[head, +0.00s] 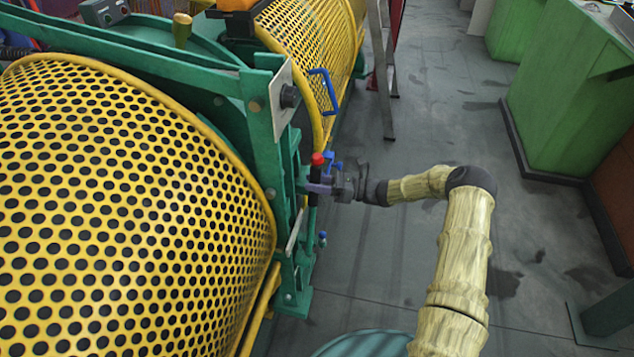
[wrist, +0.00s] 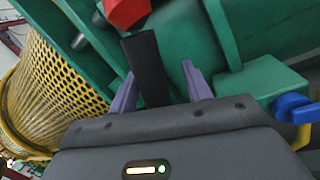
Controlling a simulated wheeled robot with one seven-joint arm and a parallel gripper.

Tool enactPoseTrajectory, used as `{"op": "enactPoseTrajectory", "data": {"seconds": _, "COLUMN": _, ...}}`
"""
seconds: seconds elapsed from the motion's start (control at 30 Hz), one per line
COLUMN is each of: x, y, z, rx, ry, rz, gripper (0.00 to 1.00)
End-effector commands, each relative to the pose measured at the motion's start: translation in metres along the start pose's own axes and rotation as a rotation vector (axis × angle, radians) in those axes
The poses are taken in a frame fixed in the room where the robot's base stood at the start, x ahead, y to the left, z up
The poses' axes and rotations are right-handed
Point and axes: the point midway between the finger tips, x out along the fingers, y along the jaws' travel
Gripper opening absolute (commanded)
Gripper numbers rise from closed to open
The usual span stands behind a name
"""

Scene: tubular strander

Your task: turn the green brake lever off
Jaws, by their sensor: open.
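A black lever bar (wrist: 147,62) with a red knob (wrist: 127,12) stands against the green machine frame. In the head view the red knob (head: 317,159) tops the dark bar. I cannot make out green on the lever itself. My gripper (wrist: 160,72) has its purple fingers apart, one on each side of the black bar. The bar runs between them, nearer the left finger; I cannot tell whether either touches. In the head view my gripper (head: 316,188) is at the bar just below the knob, and the lower bar is partly hidden.
A yellow perforated guard (head: 120,200) fills the left. Green cabinets (head: 560,100) stand at right. The grey floor between is open.

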Motion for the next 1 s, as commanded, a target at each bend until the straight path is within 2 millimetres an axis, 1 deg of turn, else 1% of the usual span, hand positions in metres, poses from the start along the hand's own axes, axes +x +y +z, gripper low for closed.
{"op": "enactPoseTrajectory", "data": {"seconds": 0.13, "x": -0.009, "y": 0.0, "z": -0.001, "rx": 0.0, "ry": 0.0, "rz": 0.001, "gripper": 0.49}}
{"op": "enactPoseTrajectory", "data": {"seconds": 0.27, "x": -0.027, "y": 0.0, "z": -0.001, "rx": 0.0, "ry": 0.0, "rz": -0.001, "gripper": 0.49}}
{"op": "enactPoseTrajectory", "data": {"seconds": 0.83, "x": -0.141, "y": -0.002, "z": 0.0, "rx": -0.001, "ry": -0.001, "rz": -0.006, "gripper": 0.49}}
{"op": "enactPoseTrajectory", "data": {"seconds": 1.0, "x": -0.168, "y": -0.002, "z": 0.001, "rx": -0.002, "ry": -0.002, "rz": -0.008, "gripper": 0.49}}
